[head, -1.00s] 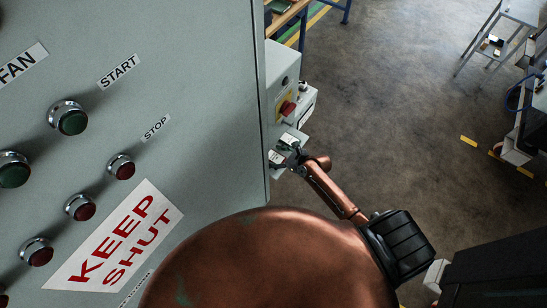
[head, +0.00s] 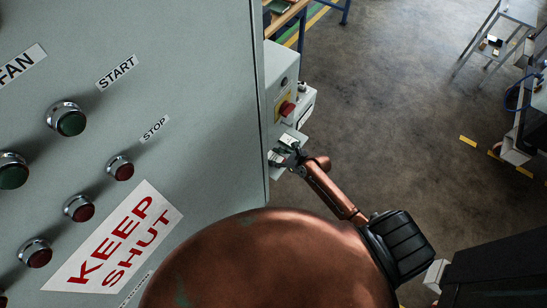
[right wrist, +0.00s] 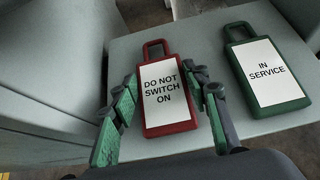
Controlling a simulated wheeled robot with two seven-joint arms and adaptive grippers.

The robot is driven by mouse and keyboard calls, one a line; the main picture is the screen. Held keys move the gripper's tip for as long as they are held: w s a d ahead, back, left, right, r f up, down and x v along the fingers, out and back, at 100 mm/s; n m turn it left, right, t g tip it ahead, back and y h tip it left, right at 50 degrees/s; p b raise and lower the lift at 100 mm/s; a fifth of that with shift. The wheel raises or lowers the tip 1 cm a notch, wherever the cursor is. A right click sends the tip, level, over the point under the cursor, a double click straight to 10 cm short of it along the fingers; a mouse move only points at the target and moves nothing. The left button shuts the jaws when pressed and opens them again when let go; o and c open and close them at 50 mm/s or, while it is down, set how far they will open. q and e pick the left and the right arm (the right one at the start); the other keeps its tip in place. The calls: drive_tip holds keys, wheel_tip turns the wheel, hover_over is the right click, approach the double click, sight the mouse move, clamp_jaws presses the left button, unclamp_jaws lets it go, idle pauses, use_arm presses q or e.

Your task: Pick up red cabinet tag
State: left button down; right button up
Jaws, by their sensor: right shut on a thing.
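The red cabinet tag (right wrist: 168,128) has a loop handle and a white label reading "DO NOT SWITCH ON". It is at the middle of the right wrist view, over a pale grey shelf (right wrist: 207,45). My right gripper (right wrist: 168,88) is shut on it, with one green-padded finger along each side edge. In the head view my right gripper (head: 286,158) is at the shelf beyond the big cabinet's edge, and the red tag is too small to make out there. Whether the tag touches the shelf, I cannot tell. My left gripper is not in view.
A green "IN SERVICE" tag (right wrist: 305,103) lies close to the right of the red tag. The large grey cabinet panel (head: 205,60) with buttons fills the left of the head view. A box with a red knob (head: 287,108) is just behind the shelf.

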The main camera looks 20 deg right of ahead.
sight(275, 157)
drive_tip(key=shift+d+r+b, duration=0.15)
drive_tip(key=shift+r+b, duration=0.15)
drive_tip(key=shift+r, duration=0.15)
wheel_tip(275, 157, up, 6)
drive_tip(key=shift+f, duration=0.2)
drive_tip(key=w+d+b, duration=0.2)
drive_tip(key=d+b, duration=0.4)
drive_tip(key=d, duration=1.3)
drive_tip(key=shift+w+d+r, duration=0.25)
drive_tip(key=shift+w, duration=0.1)
